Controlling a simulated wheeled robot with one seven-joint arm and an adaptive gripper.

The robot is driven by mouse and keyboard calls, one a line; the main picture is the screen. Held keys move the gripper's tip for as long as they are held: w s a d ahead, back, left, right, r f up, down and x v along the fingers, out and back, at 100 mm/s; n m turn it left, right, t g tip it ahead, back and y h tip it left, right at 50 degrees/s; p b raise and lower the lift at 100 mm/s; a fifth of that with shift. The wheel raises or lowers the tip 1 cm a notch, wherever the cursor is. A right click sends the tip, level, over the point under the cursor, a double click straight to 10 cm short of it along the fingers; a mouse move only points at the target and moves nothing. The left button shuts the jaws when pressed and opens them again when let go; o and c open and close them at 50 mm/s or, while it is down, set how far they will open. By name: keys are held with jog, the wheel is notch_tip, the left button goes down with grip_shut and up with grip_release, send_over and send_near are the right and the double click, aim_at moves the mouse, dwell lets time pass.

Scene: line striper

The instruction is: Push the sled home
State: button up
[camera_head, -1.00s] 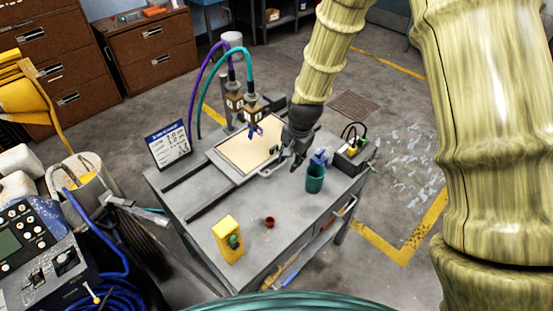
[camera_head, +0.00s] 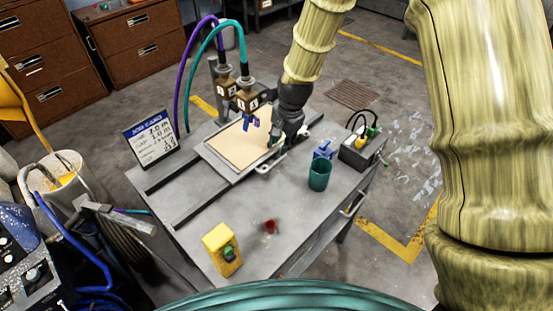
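The sled (camera_head: 226,166) is a grey plate carrying a tan panel (camera_head: 240,146). It sits on two dark rails (camera_head: 200,207) on the grey table, partly under two brass-coloured nozzle heads (camera_head: 247,100). A light handle (camera_head: 268,165) sticks out at its near right edge. My gripper (camera_head: 282,140) is dark and points down at the sled's right edge, just behind the handle in the picture. It hides part of that edge. I cannot tell whether it touches the sled, or whether its fingers are apart.
A teal cup (camera_head: 319,175), a blue item (camera_head: 323,149) and a dark box with plugs (camera_head: 361,146) stand right of the sled. A sign (camera_head: 151,138) stands left. The rails' near ends are clear.

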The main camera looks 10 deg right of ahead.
aim_at(276, 162)
jog(key=shift+w+a+f+p, duration=0.2)
jog(key=shift+f+p, duration=0.35)
jog(key=shift+f, duration=1.15)
jog(key=shift+w+a+f+p, duration=0.15)
jog(key=shift+w+f+p, duration=0.3)
jog(key=shift+f, duration=1.25)
jog(key=shift+w+a+f+p, duration=0.15)
jog(key=shift+f+p, duration=0.45)
jog(key=shift+f, duration=1.1)
grip_shut()
